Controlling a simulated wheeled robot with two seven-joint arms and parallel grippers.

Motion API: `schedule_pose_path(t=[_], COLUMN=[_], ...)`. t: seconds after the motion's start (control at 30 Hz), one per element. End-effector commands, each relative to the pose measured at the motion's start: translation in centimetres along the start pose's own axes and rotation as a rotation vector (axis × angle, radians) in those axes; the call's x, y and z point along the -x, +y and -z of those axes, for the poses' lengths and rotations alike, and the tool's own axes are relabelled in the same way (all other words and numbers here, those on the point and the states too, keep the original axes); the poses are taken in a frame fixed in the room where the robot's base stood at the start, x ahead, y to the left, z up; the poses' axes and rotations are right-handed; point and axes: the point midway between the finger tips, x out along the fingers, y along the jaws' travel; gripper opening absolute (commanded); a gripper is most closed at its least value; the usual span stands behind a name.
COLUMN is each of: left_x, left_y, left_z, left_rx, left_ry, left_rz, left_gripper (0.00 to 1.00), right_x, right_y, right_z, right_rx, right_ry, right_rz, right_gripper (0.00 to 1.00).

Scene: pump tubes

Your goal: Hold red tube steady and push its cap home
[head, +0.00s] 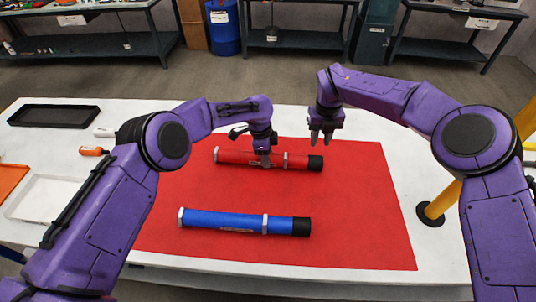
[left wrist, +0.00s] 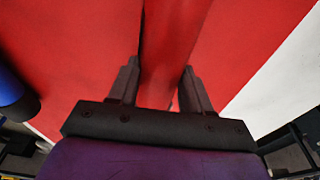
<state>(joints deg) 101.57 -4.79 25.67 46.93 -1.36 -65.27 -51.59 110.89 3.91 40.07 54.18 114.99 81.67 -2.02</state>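The red tube (head: 238,157) lies sideways on the red mat, with pale rings and a black cap (head: 316,163) at its right end. How far the cap is seated I cannot tell. My left gripper (head: 264,160) is over the tube's middle, its fingers either side of it. In the left wrist view the red tube (left wrist: 165,70) fills nearly all the gap between the fingers (left wrist: 160,75), so they look closed on it. My right gripper (head: 321,138) points down above and behind the cap, fingers apart and empty.
A blue tube (head: 238,220) with a black end lies nearer on the red mat (head: 360,215). A yellow post (head: 440,200) stands on the white table at right. A black tray (head: 53,116), a white tray (head: 48,200) and an orange-and-white bottle (head: 93,151) are at left.

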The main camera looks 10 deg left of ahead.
Motion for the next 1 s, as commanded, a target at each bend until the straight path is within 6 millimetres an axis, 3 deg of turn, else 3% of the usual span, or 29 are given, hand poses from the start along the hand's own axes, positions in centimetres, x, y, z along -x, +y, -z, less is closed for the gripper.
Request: schedule_pose_path(t=[0.03, 0.07, 0.1, 0.27, 0.37, 0.5, 0.6, 0.7, 0.87, 1.0], left_x=[0.0, 0.0, 0.0, 0.0, 0.1, 0.1, 0.1, 0.1, 0.1, 0.1], left_y=[0.0, 0.0, 0.0, 0.0, 0.0, 0.0, 0.0, 0.0, 0.0, 0.0], left_z=[0.0, 0.0, 0.0, 0.0, 0.0, 0.0, 0.0, 0.0, 0.0, 0.0], left_rx=[0.000, 0.000, 0.000, 0.000, 0.000, 0.000, 0.000, 0.000, 0.000, 0.000], left_ry=[0.000, 0.000, 0.000, 0.000, 0.000, 0.000, 0.001, 0.000, 0.000, 0.000], left_rz=[0.001, 0.001, 0.001, 0.001, 0.001, 0.001, 0.001, 0.001, 0.001, 0.001], left_gripper=[0.05, 0.05, 0.05, 0.05, 0.05, 0.05, 0.05, 0.05, 0.05, 0.05], right_x=[0.0, 0.0, 0.0, -0.2, -0.2, 1.3, 3.1, 4.6, 5.4, 3.9], right_y=[0.0, 0.0, 0.0, -1.4, -4.8, -10.5, -13.1, -14.3, -14.2, -13.5], right_z=[0.0, 0.0, 0.0, -1.3, -4.5, -10.2, -13.2, -15.0, -14.9, -11.6], right_rx=[0.000, 0.000, 0.000, 0.034, 0.130, 0.382, 0.611, 0.869, 1.337, 1.785], right_ry=[0.000, 0.000, 0.000, -0.065, -0.223, -0.522, -0.710, -0.866, -1.052, -1.149], right_rz=[0.000, 0.000, 0.000, 0.033, 0.121, 0.306, 0.433, 0.539, 0.638, 0.621], right_gripper=[0.13, 0.04, 0.00, 0.00, 0.00, 0.00, 0.00, 0.00, 0.00, 0.00])
